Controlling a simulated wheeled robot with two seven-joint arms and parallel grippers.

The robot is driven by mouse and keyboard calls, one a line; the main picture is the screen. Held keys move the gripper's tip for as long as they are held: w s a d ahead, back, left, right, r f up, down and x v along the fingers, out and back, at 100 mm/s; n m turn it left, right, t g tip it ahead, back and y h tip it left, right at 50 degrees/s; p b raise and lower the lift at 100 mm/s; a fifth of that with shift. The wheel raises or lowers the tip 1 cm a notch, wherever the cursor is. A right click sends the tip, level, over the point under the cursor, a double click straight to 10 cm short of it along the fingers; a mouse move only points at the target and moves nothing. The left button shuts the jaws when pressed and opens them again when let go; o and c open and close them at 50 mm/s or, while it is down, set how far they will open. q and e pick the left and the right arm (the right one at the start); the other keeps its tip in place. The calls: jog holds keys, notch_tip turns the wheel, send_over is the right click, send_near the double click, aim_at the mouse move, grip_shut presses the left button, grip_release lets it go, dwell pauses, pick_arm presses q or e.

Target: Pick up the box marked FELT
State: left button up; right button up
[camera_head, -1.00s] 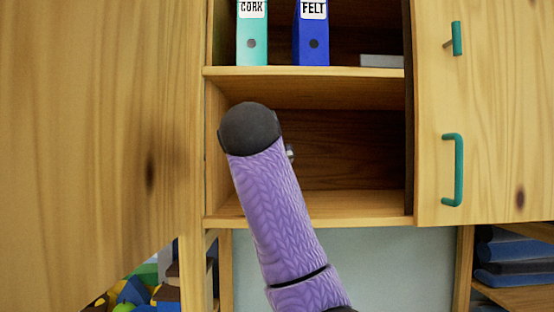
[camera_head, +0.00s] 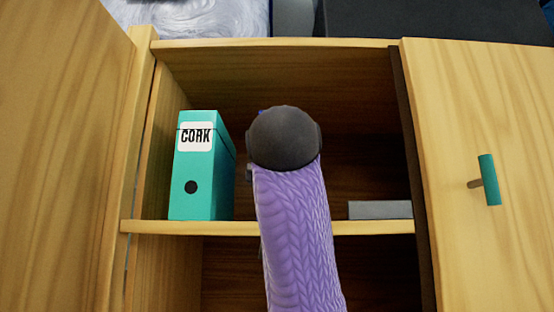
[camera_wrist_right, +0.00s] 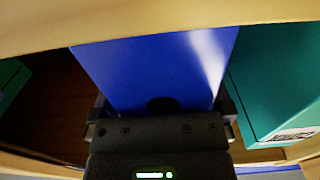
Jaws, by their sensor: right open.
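The blue FELT box (camera_wrist_right: 160,70) fills the middle of the right wrist view, with its round dark hole low on its near face. Its label does not show there. In the head view my purple right arm hides nearly all of it. My right gripper (camera_wrist_right: 165,112) is open, with one finger at each side of the blue box. I cannot tell whether the fingers touch it. The gripper itself is hidden behind the arm in the head view. My left gripper is not in view.
The teal CORK box (camera_head: 200,175) stands upright left of my arm on the shelf (camera_head: 180,227); it is close to the gripper in the wrist view (camera_wrist_right: 275,75). A flat grey block (camera_head: 380,210) lies right. The cabinet door (camera_head: 490,130) with a teal handle (camera_head: 489,180) is at right.

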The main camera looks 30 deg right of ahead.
jog(key=shift+w+d, duration=0.1)
jog(key=shift+w, duration=0.1)
jog(key=shift+s+a, duration=0.1)
jog(key=shift+a, duration=0.15)
jog(key=shift+c, duration=0.3)
jog(key=shift+d, duration=0.1)
jog(key=c, duration=1.2)
grip_shut()
jog(key=shift+r, duration=0.1)
